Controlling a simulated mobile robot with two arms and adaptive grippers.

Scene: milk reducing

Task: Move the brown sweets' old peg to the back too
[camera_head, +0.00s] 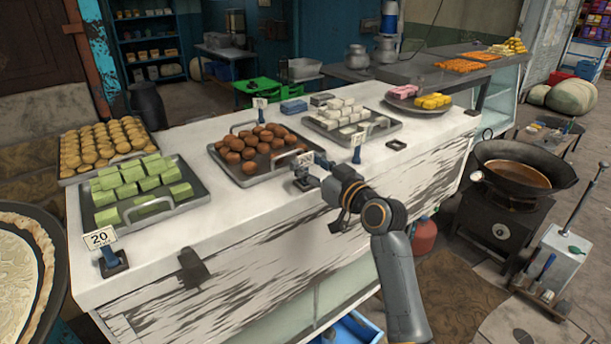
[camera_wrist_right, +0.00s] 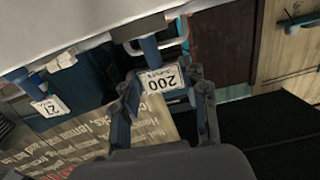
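A tray of brown sweets (camera_head: 216,158) sits mid-counter. Its front peg, with a white price card (camera_head: 304,158), stands at the tray's front right corner. My right gripper (camera_head: 318,166) is close by it, partly covering it. In the right wrist view, a blue peg (camera_wrist_right: 150,50) carries a card reading 200 (camera_wrist_right: 160,80). The right gripper's fingers (camera_wrist_right: 165,88) stand apart on either side of this card, open; no contact is clear. Another blue peg with a white card (camera_head: 260,103) stands behind the brown tray. My left gripper is not in view.
A peg with card 20 (camera_head: 99,238) stands at the front left, by the green sweets' tray (camera_head: 90,215). Another peg (camera_head: 357,155) stands before the white sweets' tray (camera_head: 392,129). Blue packets (camera_head: 293,106) lie at the back. Bare counter (camera_head: 225,215) runs along the front.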

